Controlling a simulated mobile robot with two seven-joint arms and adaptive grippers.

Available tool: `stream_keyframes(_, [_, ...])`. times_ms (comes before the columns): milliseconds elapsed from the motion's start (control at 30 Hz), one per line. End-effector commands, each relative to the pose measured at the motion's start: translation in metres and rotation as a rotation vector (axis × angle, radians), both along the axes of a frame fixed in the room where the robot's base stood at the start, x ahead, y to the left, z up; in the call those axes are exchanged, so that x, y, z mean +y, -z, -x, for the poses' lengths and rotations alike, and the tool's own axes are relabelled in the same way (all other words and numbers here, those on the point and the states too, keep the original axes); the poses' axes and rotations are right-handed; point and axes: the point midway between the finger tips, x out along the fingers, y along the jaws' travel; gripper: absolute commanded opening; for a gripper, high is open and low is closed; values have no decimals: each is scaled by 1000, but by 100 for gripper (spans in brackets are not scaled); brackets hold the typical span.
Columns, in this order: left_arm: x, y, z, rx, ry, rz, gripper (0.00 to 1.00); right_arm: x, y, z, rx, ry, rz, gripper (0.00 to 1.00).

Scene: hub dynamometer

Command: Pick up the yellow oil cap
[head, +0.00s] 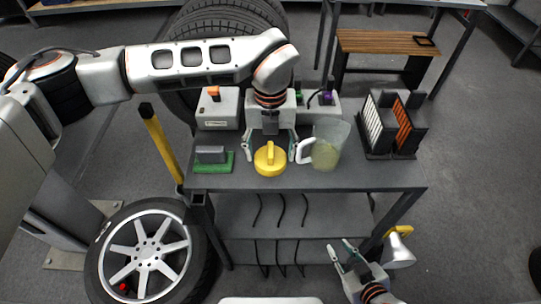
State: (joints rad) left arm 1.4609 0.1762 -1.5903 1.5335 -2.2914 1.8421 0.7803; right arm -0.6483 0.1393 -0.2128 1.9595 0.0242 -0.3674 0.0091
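The yellow oil cap (270,162) sits near the front middle of the dark tabletop (350,177), its raised grip bar pointing up. My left gripper (270,158) reaches down from above and behind it, its two fingers spread apart on the left and right of the cap. A gap shows between each finger and the cap, though the exact fingertip height is hard to tell. My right gripper (346,252) is low in front of the table at the right, fingers apart and empty.
A clear jug (328,145) with a white handle stands close by my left gripper's right finger. A green-based block (212,158) lies to the left. A rack of filters (392,124) stands at the right. Boxes (219,108) stand behind. A wheel (149,253) is on the floor.

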Motion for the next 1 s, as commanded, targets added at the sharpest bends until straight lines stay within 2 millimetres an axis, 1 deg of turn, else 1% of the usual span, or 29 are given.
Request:
stream_keyframes(33, [0, 0, 0, 0, 0, 0, 49, 0, 0, 0, -1, 0, 0, 24])
stream_keyframes(67, [0, 0, 0, 0, 0, 0, 42, 0, 0, 0, -1, 0, 0, 24])
stream_keyframes(100, [0, 0, 0, 0, 0, 0, 32, 0, 0, 0, -1, 0, 0, 24])
stream_keyframes(433, [0, -1, 0, 0, 0, 0, 32, 0, -2, -1, -5, 0, -1, 24])
stream_keyframes(567, [0, -6, 0, -1, 0, 1, 32, 0, -2, -1, -5, 0, -1, 24])
stream_keyframes(667, [0, -15, -1, -2, 0, 1, 32, 0, -3, -1, -5, 0, -1, 24])
stream_keyframes(767, [0, -29, -1, -3, -1, 1, 32, 0, -3, -1, -5, 0, -1, 24])
stream_keyframes(867, [0, -48, -2, -5, -1, 1, 32, 0, -3, -2, -5, 0, -1, 24])
stream_keyframes(1000, [0, -82, -2, -6, -1, 1, 32, 0, -3, -1, -4, 0, -1, 24])
